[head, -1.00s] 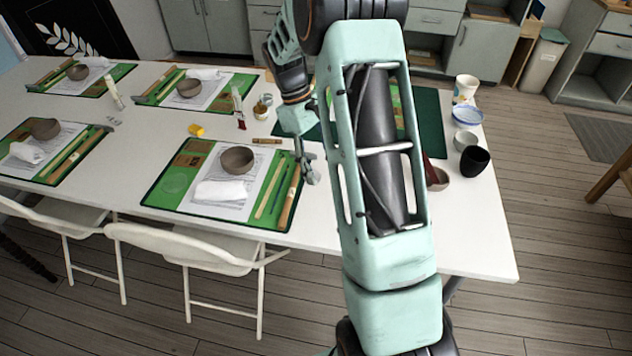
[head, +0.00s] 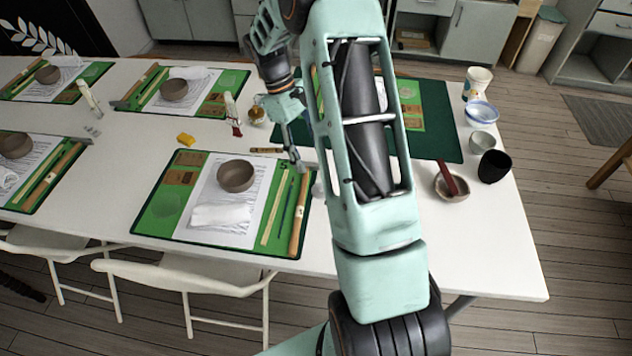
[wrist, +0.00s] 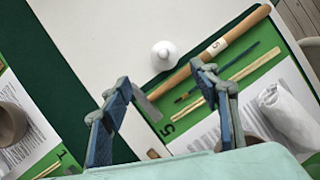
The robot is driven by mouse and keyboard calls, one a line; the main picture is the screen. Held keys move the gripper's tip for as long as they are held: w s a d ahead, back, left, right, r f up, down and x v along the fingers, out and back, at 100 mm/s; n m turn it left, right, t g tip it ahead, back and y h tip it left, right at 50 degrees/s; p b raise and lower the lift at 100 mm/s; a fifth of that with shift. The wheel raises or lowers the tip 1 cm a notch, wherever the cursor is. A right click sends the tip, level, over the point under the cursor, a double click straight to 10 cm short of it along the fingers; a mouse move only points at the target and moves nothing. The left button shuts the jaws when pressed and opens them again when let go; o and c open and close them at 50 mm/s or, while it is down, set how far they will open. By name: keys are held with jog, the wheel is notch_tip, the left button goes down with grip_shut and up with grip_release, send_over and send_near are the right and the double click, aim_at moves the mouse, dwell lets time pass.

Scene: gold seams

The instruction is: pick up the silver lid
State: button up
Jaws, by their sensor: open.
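A small pale, silvery-white round piece with a small knob, which looks like the silver lid (wrist: 163,53), lies on the white table beside the brown-handled tool (wrist: 220,47) in the wrist view. In the head view the lid (head: 318,188) shows only as a small pale patch at the mat's right edge, partly hidden by my arm. My gripper (wrist: 163,76) is open and empty. In the wrist view the lid appears beyond the fingertips, between their lines and apart from both. In the head view my gripper (head: 297,150) hangs near the mat's upper right corner.
The near green mat (head: 160,215) holds a brown bowl (head: 236,176), a white cloth (head: 222,215) and several slim tools. A dark green mat (head: 440,135) lies behind my arm. A bowl with a red stick (head: 451,187) and a black cup (head: 494,166) stand at right.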

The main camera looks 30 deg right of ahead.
aim_at(320, 184)
jog(key=x, duration=0.9)
jog(key=shift+s+a+f, duration=0.2)
jog(key=shift+s+f, duration=0.1)
jog(key=shift+s, duration=0.15)
jog(key=c, duration=0.9)
